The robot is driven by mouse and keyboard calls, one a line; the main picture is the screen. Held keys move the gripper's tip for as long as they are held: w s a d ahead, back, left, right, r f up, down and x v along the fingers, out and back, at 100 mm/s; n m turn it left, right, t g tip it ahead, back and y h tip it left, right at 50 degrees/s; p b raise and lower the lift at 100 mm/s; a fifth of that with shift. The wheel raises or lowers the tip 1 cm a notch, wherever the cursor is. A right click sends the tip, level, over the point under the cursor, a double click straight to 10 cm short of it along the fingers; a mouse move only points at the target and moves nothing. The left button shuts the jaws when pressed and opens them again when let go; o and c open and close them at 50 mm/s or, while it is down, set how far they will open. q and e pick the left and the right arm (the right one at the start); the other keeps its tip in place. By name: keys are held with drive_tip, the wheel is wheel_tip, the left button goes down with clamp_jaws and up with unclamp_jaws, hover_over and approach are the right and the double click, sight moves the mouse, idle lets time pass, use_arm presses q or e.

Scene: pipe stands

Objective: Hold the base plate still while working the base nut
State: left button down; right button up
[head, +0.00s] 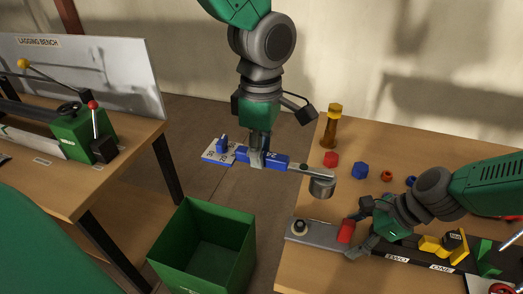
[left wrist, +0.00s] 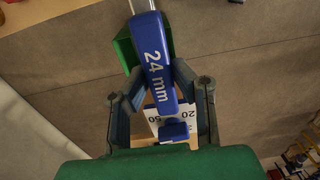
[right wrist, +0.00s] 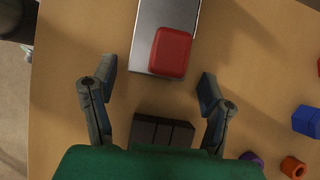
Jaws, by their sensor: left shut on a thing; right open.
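My left gripper (head: 257,160) is shut on the blue handle of a wrench marked 24 mm (left wrist: 156,60). The wrench has a white scale plate (head: 214,153) at one end and a steel shaft with a round socket (head: 321,188) at the other. The socket is above the table's left edge. A flat metal plate (head: 318,234) lies on the table with a red block (right wrist: 171,52) on it. A dark round fitting with a pale ring (head: 299,227), possibly the base nut, is at its left end. My right gripper (right wrist: 158,82) is open, its fingers apart near the plate's sides.
A green open bin (head: 204,245) stands on the floor left of the table. A brass-coloured post (head: 331,125), a red hex piece (head: 331,159) and a blue hex piece (head: 360,170) stand at the back. Yellow parts (head: 440,244) lie right. The lagging bench (head: 80,180) is far left.

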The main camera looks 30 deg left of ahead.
drive_tip(key=shift+x, duration=0.85)
drive_tip(key=c, duration=1.2)
drive_tip(key=shift+o, duration=0.2)
drive_tip(key=shift+w, duration=0.1)
use_arm(q)
drive_tip(key=w+a+f+m, duration=0.3)
drive_tip(key=f, duration=0.4)
drive_tip(key=shift+a+f, duration=0.2)
drive_tip(key=shift+f, duration=0.05)
